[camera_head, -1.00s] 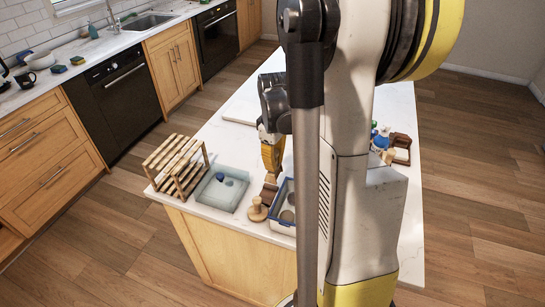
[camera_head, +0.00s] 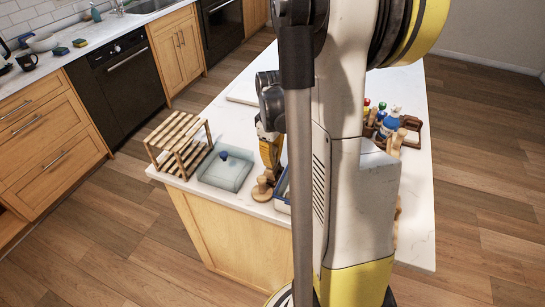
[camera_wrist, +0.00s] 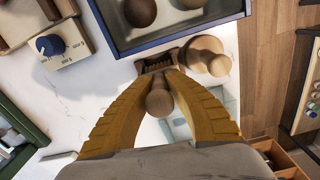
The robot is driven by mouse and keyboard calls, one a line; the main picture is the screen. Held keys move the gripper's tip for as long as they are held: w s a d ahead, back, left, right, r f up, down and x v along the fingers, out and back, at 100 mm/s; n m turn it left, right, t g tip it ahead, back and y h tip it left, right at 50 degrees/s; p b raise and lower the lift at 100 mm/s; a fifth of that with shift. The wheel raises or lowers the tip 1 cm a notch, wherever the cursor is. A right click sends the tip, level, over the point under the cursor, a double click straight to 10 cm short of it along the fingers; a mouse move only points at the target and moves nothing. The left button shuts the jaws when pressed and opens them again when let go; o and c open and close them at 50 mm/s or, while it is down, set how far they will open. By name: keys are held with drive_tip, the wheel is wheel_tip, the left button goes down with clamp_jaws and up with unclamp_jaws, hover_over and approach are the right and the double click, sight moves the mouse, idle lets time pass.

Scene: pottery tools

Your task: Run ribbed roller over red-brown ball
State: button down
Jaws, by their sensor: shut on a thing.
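My gripper (camera_wrist: 160,76) is shut on the ribbed roller (camera_wrist: 158,59), whose round wooden handle (camera_wrist: 159,103) shows between the yellow fingers. In the head view, my gripper (camera_head: 269,165) is low over the counter's near end, and the roller is hard to make out there. A blue-rimmed tray (camera_wrist: 180,31) lies just past the roller in the wrist view. A dark red-brown ball (camera_wrist: 140,12) sits in it, beside a second brown ball (camera_wrist: 188,3) cut by the frame edge. In the head view my arm hides most of the tray (camera_head: 282,205).
A wooden knobbed tool (camera_wrist: 206,60) stands right beside the roller; it also shows in the head view (camera_head: 262,189). A bottle caddy (camera_head: 409,125) stands right. The white counter (camera_head: 225,122) has bare room behind.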

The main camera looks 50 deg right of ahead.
idle(0.4)
drive_tip(key=c, duration=1.4)
unclamp_jaws()
wheel_tip(320, 180, up, 8)
drive_tip(key=shift+a, duration=0.1)
